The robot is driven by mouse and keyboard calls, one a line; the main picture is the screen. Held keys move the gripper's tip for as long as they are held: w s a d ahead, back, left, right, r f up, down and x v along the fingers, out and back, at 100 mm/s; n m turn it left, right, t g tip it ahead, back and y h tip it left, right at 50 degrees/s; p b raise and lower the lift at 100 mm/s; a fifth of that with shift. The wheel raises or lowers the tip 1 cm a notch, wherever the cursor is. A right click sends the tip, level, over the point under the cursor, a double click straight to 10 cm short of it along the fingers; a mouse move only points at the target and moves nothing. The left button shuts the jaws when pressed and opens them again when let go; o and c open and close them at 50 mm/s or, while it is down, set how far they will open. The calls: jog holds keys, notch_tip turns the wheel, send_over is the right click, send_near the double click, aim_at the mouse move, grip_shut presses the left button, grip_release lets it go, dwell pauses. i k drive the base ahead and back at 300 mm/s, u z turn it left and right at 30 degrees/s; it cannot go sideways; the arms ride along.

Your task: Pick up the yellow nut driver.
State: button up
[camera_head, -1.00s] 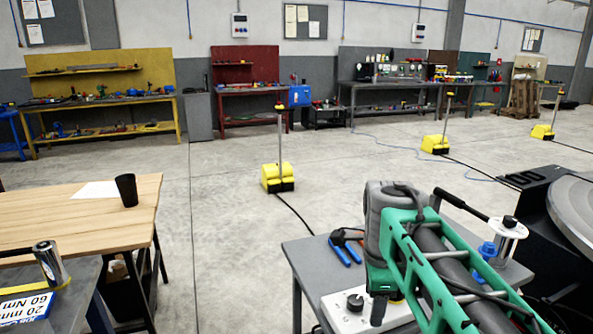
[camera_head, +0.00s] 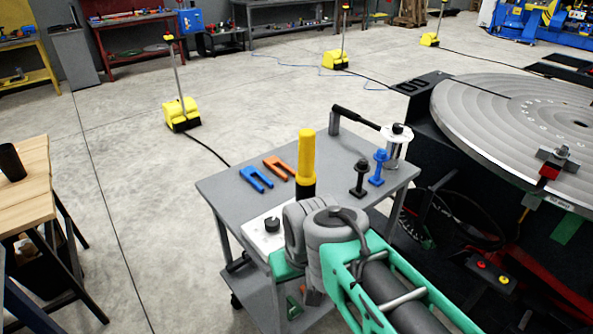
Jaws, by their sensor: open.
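The yellow nut driver (camera_head: 307,155) stands upright on the grey cart (camera_head: 232,187), with its yellow part on top and a dark lower end. Its foot is close behind my grey arm joint in the picture, and I cannot tell whether its very bottom is covered. My green and grey arm reaches in from the lower right and bends over the cart's near edge. My gripper and its fingertips do not show.
Blue (camera_head: 257,178) and orange (camera_head: 279,168) forked pieces lie left of the driver. Black (camera_head: 359,178) and blue (camera_head: 378,167) bolt-like pieces and a white cylinder (camera_head: 396,150) stand right. A large round table (camera_head: 500,110) is at right, a wooden table (camera_head: 28,200) at left.

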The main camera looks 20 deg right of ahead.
aim_at(306, 177)
jog(key=u, duration=4.15)
jog(key=k, duration=1.45)
jog(key=z, duration=0.85)
